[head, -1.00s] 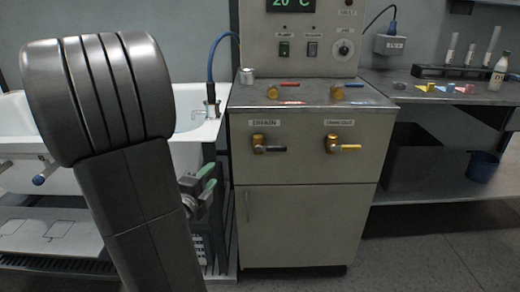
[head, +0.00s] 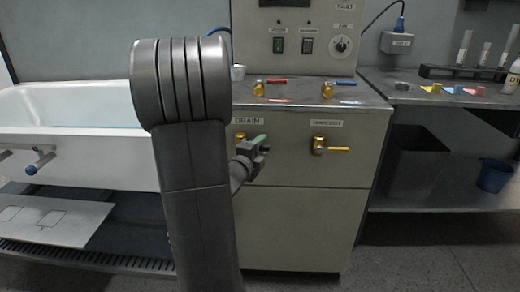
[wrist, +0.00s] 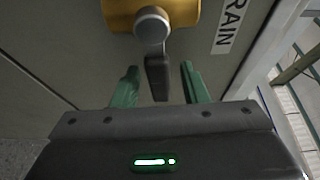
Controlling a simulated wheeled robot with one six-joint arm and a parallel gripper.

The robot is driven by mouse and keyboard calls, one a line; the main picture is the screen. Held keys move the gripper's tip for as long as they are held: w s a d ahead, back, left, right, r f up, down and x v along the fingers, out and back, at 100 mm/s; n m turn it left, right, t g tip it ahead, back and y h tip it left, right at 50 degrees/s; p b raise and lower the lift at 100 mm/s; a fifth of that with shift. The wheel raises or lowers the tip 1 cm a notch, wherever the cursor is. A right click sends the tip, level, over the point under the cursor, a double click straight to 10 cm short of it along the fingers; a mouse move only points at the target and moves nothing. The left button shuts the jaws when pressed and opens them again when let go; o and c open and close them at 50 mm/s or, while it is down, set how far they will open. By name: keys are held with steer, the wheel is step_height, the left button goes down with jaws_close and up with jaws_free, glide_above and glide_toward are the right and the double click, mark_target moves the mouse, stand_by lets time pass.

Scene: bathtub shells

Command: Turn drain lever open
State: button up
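The drain lever (wrist: 157,76) has a dark handle on a grey hub and a brass valve body (wrist: 165,14). Its brass also shows partly in the head view (head: 240,137), below the DRAIN label; the handle there is hidden behind my gripper. My gripper (wrist: 160,84) has its two green fingers apart, one on each side of the dark handle's end, with gaps visible on both sides. In the head view my gripper (head: 258,144) is in front of the cabinet at the drain valve, partly behind my arm.
A second brass valve with a yellow lever (head: 332,148) is close to the right. Red (head: 272,82) and blue (head: 338,82) levers sit on the cabinet top. The white bathtub (head: 80,150) is left. A side bench (head: 430,98) with bottles stands right.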

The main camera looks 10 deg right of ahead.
jaws_close()
